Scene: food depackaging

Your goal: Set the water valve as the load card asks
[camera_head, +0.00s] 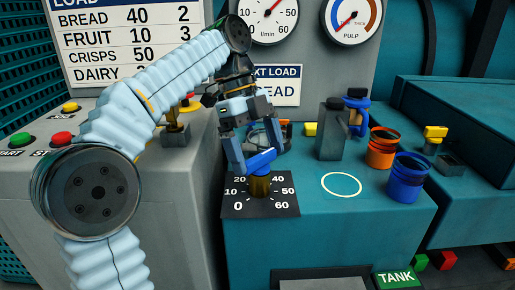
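The water valve has a blue bar handle (260,160) on a brass stem (260,186), above a black dial plate (230,208) marked 0 to 60. My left gripper (259,159) reaches down over it, its two fingers at the two ends of the handle, which fills the gap between them. The load card (110,70) shows BREAD 40 2, FRUIT 10 3, CRISPS 50; my arm hides part of it. A NEXT LOAD sign (280,88) reads "EAD", its left part hidden. The l/min gauge (268,20) has a red needle pointing up and right. My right gripper is not in view.
A PULP gauge (351,20) hangs at the upper right. A grey block (332,135), an orange cup (381,150) and a blue cup (406,178) stand right of the valve, near a clear white ring (341,184). Red (61,139) and green (20,139) buttons are at the left.

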